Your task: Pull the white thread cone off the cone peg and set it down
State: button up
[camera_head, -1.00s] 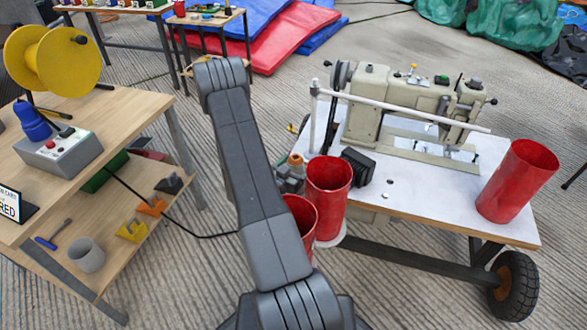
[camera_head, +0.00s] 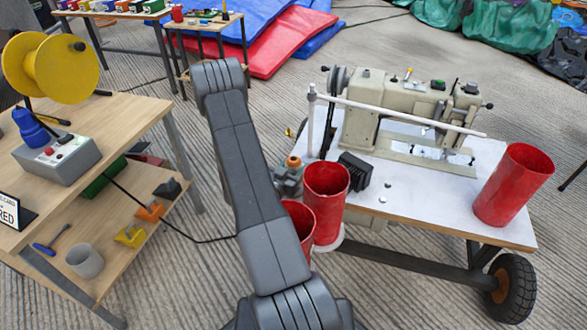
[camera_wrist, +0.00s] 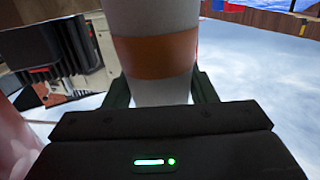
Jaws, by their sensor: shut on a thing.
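In the wrist view, the white thread cone (camera_wrist: 156,18), with an orange-brown band around it, stands upright between the two fingers of my gripper (camera_wrist: 161,92). The gripper is shut on it just below the band. The cone's top is out of that view. In the head view, my gripper (camera_head: 287,180) is mostly hidden behind my forearm and a red container. A small orange-topped part (camera_head: 293,161), likely the cone, shows there. The cone peg cannot be made out, so I cannot tell whether the cone is on it.
Two red containers (camera_head: 326,203) stand close beside my arm, a third (camera_head: 513,185) at the right of the white sewing table (camera_head: 430,210). The sewing machine (camera_head: 400,115) and a white rod (camera_head: 400,112) are behind. A wooden bench (camera_head: 125,110) stands left.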

notch_tip(320, 180, up, 7)
jog(key=p, duration=0.3)
jog(key=shift+f, duration=0.15)
dwell(1.4)
dwell(0.5)
jog(key=shift+r+p, duration=1.1)
jog(key=shift+r, duration=1)
